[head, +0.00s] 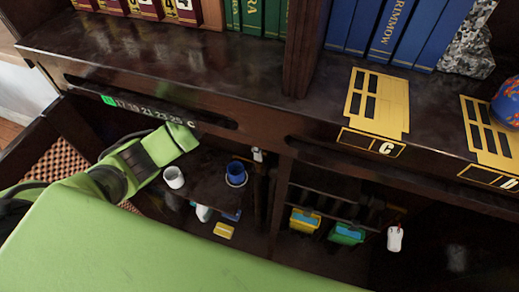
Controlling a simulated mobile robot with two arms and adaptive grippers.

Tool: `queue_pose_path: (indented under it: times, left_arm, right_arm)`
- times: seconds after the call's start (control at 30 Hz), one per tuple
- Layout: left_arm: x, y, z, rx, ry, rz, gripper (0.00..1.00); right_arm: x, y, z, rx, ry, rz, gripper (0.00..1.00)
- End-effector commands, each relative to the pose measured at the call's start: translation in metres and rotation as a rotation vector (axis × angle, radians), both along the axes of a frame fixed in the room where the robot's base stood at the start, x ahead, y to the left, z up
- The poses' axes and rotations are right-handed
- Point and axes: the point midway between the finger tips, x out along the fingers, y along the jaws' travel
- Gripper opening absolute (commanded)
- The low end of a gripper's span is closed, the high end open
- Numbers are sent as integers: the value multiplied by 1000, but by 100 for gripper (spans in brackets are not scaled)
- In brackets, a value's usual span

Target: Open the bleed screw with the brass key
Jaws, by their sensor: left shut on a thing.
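My left arm comes in from the left, and its green end with the left gripper (183,138) is just below the shelf's front edge, over the left open compartment. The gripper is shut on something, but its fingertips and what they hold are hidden. I cannot make out the brass key or the bleed screw. A small pale fitting (258,154) shows on the compartment's right side, apart from the gripper; I cannot tell what it is. My right gripper is not in view.
A white cup (174,177) and a blue cup (236,174) stand in the left compartment, close to my arm. Yellow (304,220) and green (346,233) containers and a white mouse-shaped thing (395,238) are at right. Books (400,38) line the shelf (255,80) above.

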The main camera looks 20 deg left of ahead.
Motion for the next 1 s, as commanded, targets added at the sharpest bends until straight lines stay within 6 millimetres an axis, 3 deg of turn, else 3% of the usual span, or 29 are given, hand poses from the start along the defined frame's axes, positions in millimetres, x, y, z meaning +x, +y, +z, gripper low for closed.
queue_pose_path:
  times: [1.0]
  left_arm:
    - [1,0,-7,0,0,1,0]
  right_arm:
    - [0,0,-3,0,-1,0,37]
